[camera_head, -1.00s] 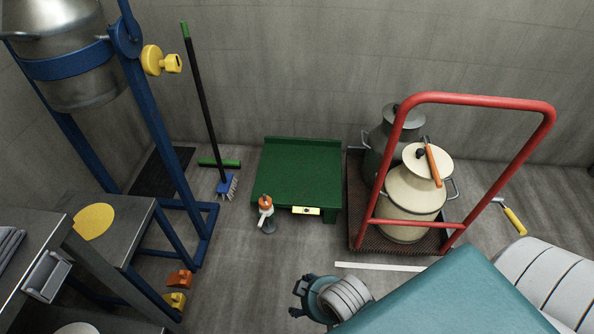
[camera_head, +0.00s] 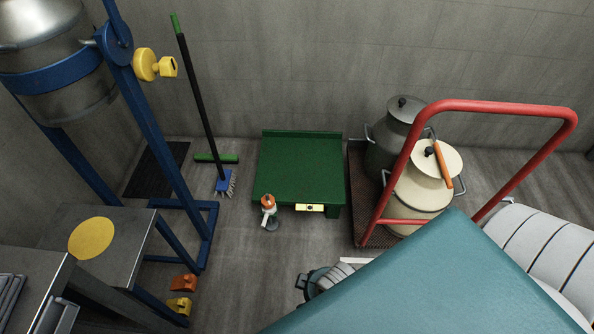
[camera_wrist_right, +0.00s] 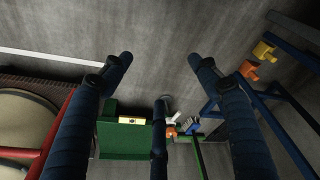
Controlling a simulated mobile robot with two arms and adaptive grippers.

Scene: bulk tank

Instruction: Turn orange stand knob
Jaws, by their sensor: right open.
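The blue stand (camera_head: 146,120) is on the left in the head view and holds a steel can. A small orange knob (camera_head: 184,283) sits low by the stand's foot, just behind a similar yellow knob (camera_head: 180,306). In the right wrist view the orange knob (camera_wrist_right: 250,70) is at the upper right beside the stand's blue bars. My right gripper (camera_wrist_right: 160,78) is open, with its dark blue fingers spread and bare floor between them. The orange knob is outside the fingers, apart from them. My left gripper is not in view.
A larger yellow knob (camera_head: 155,66) is high on the stand. A steel table (camera_head: 128,232) stands at the left. A green platform (camera_head: 300,165), an orange-topped bottle (camera_head: 268,210), a broom (camera_head: 200,100) and a red-handled cart (camera_head: 500,106) with cans stand behind. Floor between stand and bottle is clear.

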